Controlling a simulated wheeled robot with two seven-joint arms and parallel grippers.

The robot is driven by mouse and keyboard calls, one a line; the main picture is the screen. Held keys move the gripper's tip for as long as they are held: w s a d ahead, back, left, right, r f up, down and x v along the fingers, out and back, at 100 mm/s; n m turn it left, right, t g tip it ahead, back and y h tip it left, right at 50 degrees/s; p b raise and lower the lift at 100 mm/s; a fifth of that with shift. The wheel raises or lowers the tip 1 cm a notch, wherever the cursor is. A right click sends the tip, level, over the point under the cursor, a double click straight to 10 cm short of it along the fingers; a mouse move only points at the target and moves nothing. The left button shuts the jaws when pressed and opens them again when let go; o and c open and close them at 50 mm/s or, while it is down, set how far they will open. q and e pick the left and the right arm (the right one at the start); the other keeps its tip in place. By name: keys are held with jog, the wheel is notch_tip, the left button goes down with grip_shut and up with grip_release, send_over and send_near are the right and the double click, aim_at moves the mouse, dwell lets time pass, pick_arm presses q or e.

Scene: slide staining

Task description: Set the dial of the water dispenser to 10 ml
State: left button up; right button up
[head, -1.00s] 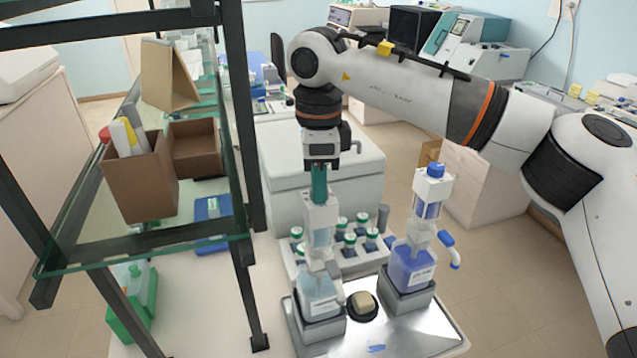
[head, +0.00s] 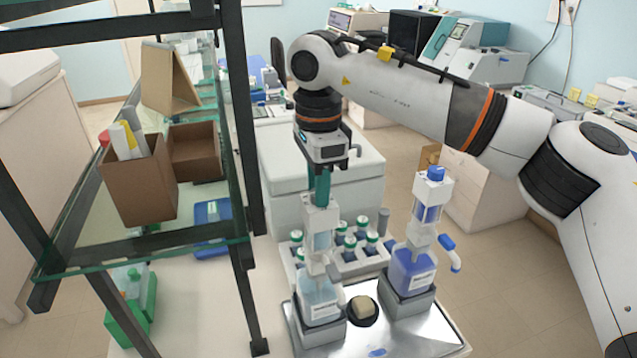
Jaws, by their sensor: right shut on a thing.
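The water dispenser (head: 320,293) is a bottle of pale, clear liquid with a tall white pump head, standing upright in a grey holder on the left of a metal tray. My right gripper (head: 319,190) points straight down over it, its teal fingers shut on the dial at the top of the pump head. The fingers hide the dial, and its setting cannot be read. My left gripper is not in view.
A second dispenser (head: 412,268) with blue liquid and a blue cap stands close on the right, its spout pointing right. A rack of green-capped bottles (head: 350,248) is behind. A dark-framed glass shelf (head: 150,250) with cardboard boxes rises on the left.

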jog(key=o, duration=1)
jog(key=shift+r+b, duration=0.3)
jog(key=shift+r, duration=0.25)
notch_tip(320, 180, up, 11)
jog(key=b, duration=0.1)
jog(key=shift+b, duration=0.3)
